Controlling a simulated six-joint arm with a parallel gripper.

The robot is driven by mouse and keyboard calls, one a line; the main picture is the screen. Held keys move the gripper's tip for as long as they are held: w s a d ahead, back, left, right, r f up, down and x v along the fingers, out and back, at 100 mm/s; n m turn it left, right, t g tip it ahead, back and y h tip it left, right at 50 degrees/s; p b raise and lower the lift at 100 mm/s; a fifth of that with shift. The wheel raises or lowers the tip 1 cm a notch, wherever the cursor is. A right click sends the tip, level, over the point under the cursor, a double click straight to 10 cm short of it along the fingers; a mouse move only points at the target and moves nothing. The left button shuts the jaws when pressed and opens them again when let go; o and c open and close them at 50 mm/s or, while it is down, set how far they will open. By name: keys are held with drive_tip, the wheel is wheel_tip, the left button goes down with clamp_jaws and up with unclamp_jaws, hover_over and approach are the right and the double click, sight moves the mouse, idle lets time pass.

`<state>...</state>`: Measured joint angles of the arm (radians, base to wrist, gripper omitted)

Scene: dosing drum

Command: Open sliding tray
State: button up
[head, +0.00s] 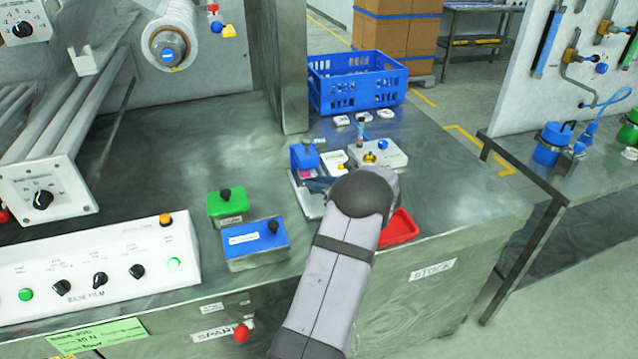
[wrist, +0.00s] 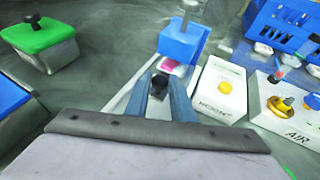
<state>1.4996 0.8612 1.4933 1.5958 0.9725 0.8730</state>
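A small station with a blue block (wrist: 182,42) over a magenta pad (wrist: 172,68) stands on a pale metal base; the blue block also shows in the head view (head: 304,157). A black knob (wrist: 160,81) sits at the near end of the metal tray (wrist: 121,98), below the pad. My gripper (wrist: 161,84) has its two blue fingers on either side of this knob. The fingers look close to it, but whether they grip it is unclear. In the head view my arm hides most of the tray and the knob.
A white box with a yellow button (wrist: 220,91) stands close on the right, beside the AIR box (wrist: 285,103). A green box (head: 230,206) and a blue-topped box (head: 255,242) stand left. A red tray (head: 399,228) lies right of my arm. A blue crate (head: 350,92) stands behind.

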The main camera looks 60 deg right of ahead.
clamp_jaws()
drive_tip(key=s+a+b, duration=0.1)
drive_tip(key=s+a, duration=0.7)
drive_tip(key=o, duration=0.6)
unclamp_jaws()
drive_tip(key=shift+b, duration=0.3)
drive_tip(key=shift+b+v, duration=0.45)
drive_tip(key=shift+v, duration=3.15)
